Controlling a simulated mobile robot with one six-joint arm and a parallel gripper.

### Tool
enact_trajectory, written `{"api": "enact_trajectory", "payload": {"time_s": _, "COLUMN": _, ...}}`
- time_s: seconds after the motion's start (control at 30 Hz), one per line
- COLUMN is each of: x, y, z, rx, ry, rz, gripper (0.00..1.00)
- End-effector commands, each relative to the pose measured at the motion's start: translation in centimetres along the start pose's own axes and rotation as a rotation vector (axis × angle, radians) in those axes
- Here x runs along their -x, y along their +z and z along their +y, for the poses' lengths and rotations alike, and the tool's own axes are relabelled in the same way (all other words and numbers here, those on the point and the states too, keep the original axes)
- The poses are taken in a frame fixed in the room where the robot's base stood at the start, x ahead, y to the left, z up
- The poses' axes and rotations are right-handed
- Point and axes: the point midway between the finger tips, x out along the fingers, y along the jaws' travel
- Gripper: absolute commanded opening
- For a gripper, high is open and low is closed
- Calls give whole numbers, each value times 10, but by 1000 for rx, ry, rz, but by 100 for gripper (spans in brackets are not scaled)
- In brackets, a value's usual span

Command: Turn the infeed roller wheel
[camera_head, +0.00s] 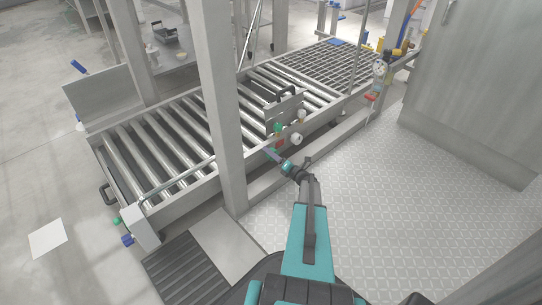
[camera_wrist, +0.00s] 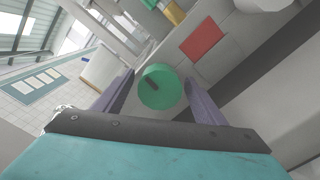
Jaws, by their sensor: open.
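A green round knob or wheel (camera_wrist: 158,87) with a short dark bar on its face shows in the wrist view, between the fingers of my gripper (camera_wrist: 160,95). I cannot tell for certain that it is the infeed roller wheel. The fingers stand apart on either side of it, and no contact is visible. In the head view my gripper (camera_head: 270,153) is at the near side of the roller conveyor (camera_head: 180,190), just below a small grey control panel (camera_head: 284,108). The panel area carries a green part (camera_head: 278,128) and a pale round part (camera_head: 297,139).
A red plate (camera_wrist: 202,39) is beside the green knob in the wrist view. A grey post (camera_head: 218,110) stands left of my gripper. A large grey cabinet (camera_head: 485,90) is at the right. The patterned floor (camera_head: 400,200) between is clear.

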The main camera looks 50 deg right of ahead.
Motion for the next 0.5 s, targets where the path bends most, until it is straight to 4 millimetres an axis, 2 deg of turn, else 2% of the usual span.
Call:
{"api": "enact_trajectory", "payload": {"time_s": 0.27, "x": 22, "y": 1, "z": 2, "rx": 0, "ry": -1, "rz": 0, "gripper": 65}}
{"api": "enact_trajectory", "payload": {"time_s": 0.5, "x": 59, "y": 2, "z": 3, "rx": -1, "ry": -2, "rz": -2, "gripper": 65}}
